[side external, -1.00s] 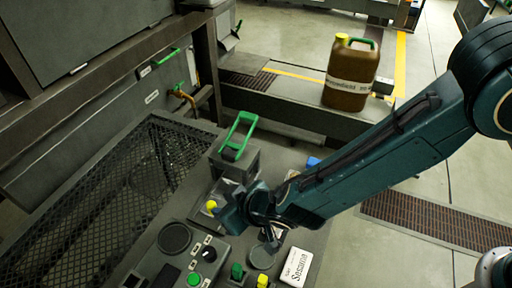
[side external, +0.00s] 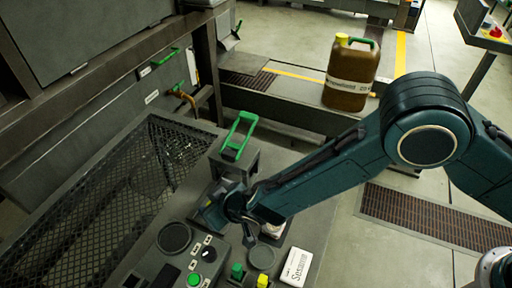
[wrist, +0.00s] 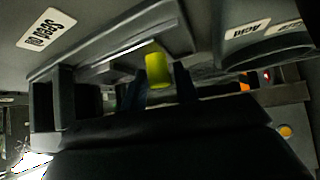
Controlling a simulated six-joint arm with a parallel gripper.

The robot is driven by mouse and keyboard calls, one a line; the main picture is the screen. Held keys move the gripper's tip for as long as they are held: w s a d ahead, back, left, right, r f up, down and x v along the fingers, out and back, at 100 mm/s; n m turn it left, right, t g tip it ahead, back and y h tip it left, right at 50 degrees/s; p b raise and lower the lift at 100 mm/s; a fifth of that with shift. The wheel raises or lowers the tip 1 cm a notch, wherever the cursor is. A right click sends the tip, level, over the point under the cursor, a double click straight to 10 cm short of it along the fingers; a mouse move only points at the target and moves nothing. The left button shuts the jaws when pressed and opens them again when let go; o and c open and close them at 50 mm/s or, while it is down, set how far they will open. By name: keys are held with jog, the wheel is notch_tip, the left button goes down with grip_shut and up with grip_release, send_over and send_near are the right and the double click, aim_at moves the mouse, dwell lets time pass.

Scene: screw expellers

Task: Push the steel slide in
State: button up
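A yellow knob (wrist: 157,69) stands in the middle of the wrist view, in front of a thin bright metal edge (wrist: 128,53) that may be the steel slide. My gripper (wrist: 160,92) has its two dark blue fingers apart, one at each side of the knob's lower part. I cannot tell whether they touch it. In the side external view my gripper (side external: 212,212) is low over the machine top, just in front of the small grey block with the green handle (side external: 238,136). There it hides the knob and the slide.
A control panel with a green button (side external: 194,279) lies below my gripper. Black mesh (side external: 110,205) covers the left. A brown jug (side external: 350,75) stands behind.

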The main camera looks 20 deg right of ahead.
grip_shut()
jog(key=shift+w+d, duration=1.2)
grip_release()
jog(key=shift+s+r, duration=0.1)
jog(key=v, duration=1.3)
jog(key=shift+s+d+r, duration=0.15)
jog(key=shift+d+r, duration=0.05)
